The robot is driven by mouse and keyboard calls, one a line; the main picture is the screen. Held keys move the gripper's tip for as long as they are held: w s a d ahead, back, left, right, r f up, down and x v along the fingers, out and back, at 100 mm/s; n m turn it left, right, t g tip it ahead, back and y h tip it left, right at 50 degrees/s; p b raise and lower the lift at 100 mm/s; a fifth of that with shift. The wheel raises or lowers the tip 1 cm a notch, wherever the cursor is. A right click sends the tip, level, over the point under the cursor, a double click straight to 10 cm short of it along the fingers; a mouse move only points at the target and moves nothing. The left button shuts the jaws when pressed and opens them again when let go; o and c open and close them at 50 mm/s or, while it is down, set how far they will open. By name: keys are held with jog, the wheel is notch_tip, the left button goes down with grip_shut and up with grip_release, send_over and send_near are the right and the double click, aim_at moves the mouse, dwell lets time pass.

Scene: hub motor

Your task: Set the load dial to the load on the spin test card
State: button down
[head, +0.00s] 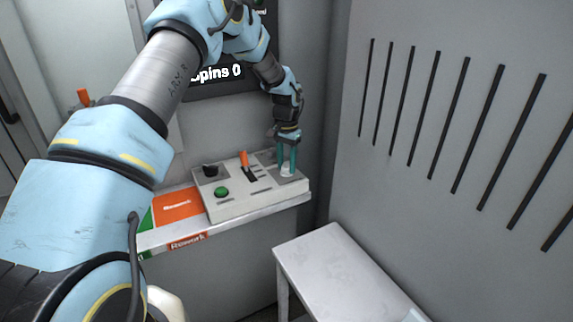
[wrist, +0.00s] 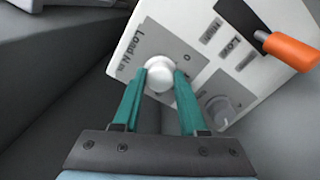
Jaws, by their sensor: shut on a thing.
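The load dial is a white round knob (wrist: 158,74) on a grey plate labelled "Load N·m" in the wrist view. My gripper (wrist: 161,80) has its two teal fingers on either side of the knob and is shut on it. In the head view my gripper (head: 287,163) points down at the right end of the control box (head: 240,207), with the dial (head: 287,171) mostly hidden between the fingers. The dial's pointer and most scale marks cannot be read; a "0" shows near it. I cannot make out the spin test card.
The box also carries an orange lever (head: 244,159), a green button (head: 221,192) and a black knob (head: 210,170). A screen (head: 216,75) behind reads "Spins 0". An orange "Rework" area (head: 178,206) lies left of the box. A pale table (head: 335,265) stands at front right.

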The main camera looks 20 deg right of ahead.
aim_at(286, 166)
dwell(0.3)
jog(key=shift+c, duration=2.2)
grip_release()
jog(key=shift+r, duration=0.1)
notch_tip(286, 166, up, 11)
jog(key=b, duration=0.2)
jog(key=shift+f, duration=0.2)
jog(key=s+a+r+n, duration=0.1)
jog(key=a+r+n, duration=0.15)
jog(key=a, duration=1.05)
jog(key=s+a+f+n, duration=0.1)
jog(key=s+a+n, duration=0.3)
jog(key=s+a, duration=0.4)
jog(key=s+a+n+t, duration=0.1)
jog(key=s+a+n, duration=0.2)
jog(key=s+a, duration=0.6)
jog(key=a, duration=0.8)
jog(key=shift+s+f+n+t, duration=0.25)
jog(key=shift+f+n+t, duration=0.05)
jog(key=shift+f+n, duration=0.05)
